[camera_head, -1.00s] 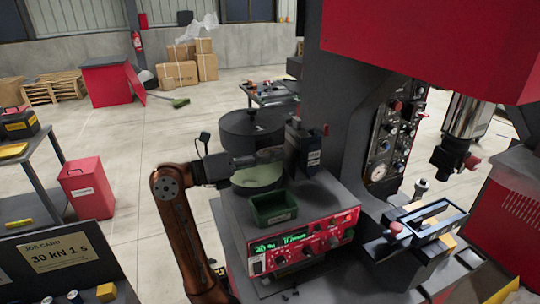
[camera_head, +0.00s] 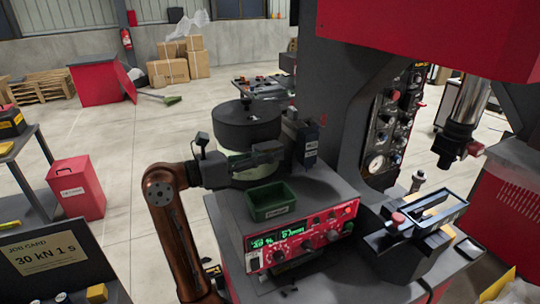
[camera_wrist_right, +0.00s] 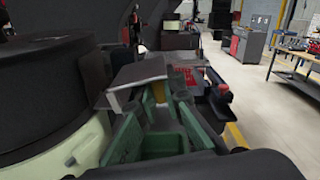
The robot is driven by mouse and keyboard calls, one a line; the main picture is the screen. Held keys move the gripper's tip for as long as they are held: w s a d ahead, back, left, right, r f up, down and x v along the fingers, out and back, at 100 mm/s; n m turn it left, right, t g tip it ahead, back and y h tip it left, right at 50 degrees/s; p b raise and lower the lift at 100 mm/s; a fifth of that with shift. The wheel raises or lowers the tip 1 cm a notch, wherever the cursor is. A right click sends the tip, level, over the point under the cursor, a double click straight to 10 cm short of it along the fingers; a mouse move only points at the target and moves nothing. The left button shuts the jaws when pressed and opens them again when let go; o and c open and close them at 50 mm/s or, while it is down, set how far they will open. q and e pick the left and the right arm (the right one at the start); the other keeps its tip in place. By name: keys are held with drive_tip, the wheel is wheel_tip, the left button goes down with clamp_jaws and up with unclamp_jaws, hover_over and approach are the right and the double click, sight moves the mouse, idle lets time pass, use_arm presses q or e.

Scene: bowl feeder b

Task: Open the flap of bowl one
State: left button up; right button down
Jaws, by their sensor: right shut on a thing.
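Bowl one, a pale green bowl (camera_head: 243,163) under a wide dark round top (camera_head: 247,128), stands on the grey machine bench. In the right wrist view its dark top (camera_wrist_right: 40,85) and pale wall fill the left side. My right gripper (camera_head: 272,151) reaches across the bowl's front from the left and is shut at its right front side. What it grips looks to be the flap, but the flap is mostly hidden by the fingers and I cannot tell its angle. My left gripper is not in view.
A green tray (camera_head: 270,212) sits just in front of the bowl, above a red control box (camera_head: 303,236) with a lit display. A dark upright box (camera_head: 301,142) stands close to the right of the gripper. The tall press frame (camera_head: 345,110) is farther right.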

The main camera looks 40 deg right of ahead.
drive_tip(key=c, duration=2.3)
unclamp_jaws()
drive_tip(key=v, duration=1.2)
drive_tip(key=shift+a+f, duration=0.1)
